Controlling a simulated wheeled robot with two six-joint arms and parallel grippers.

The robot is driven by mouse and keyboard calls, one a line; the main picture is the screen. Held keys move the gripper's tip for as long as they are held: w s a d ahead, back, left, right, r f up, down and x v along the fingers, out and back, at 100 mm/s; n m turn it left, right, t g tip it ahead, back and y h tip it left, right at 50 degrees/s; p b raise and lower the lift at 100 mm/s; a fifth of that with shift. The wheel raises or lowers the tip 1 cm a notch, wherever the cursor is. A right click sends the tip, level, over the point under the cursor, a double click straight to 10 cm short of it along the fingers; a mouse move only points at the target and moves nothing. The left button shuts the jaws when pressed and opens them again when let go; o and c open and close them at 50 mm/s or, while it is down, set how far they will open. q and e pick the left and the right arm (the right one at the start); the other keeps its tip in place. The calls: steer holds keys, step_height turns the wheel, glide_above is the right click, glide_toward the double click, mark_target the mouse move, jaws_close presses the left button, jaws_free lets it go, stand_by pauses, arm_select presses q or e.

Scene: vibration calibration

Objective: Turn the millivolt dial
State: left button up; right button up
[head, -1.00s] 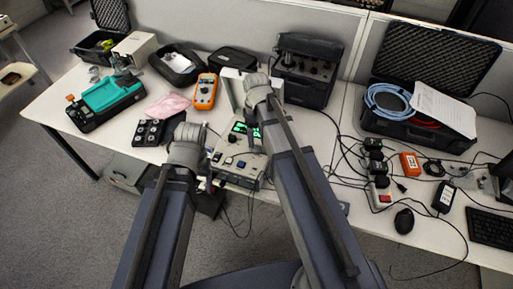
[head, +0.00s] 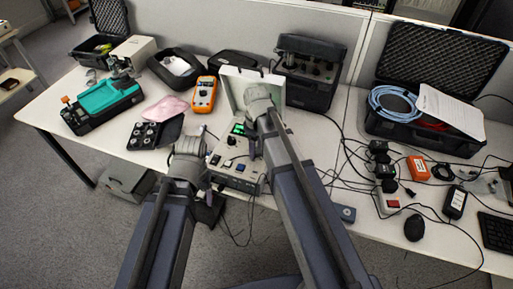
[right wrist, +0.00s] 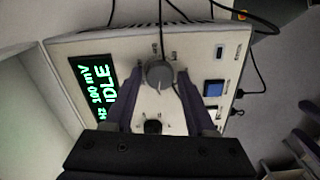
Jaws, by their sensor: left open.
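The calibration unit (head: 237,178) stands at the table's front edge with its white lid raised behind. In the right wrist view its green screen (right wrist: 97,95) reads "IDLE" and "100 mV". A round grey dial (right wrist: 158,74) is on its panel; its label is too small to read. A dark knob (right wrist: 153,127) shows between the fingers nearer the palm. My left gripper (head: 206,187) is open beside the unit's left side, mostly hidden by its wrist.
A black case with small round parts (head: 153,133), a pink cloth (head: 166,108) and an orange multimeter (head: 204,95) lie left of the unit. A blue button (right wrist: 214,88) is on the panel. Cables and adapters lie to the right, with a mouse (head: 413,226).

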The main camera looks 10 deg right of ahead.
jaws_close()
steer(key=shift+m, duration=0.4)
steer(key=m, duration=1.2)
steer(key=shift+m, duration=2.3)
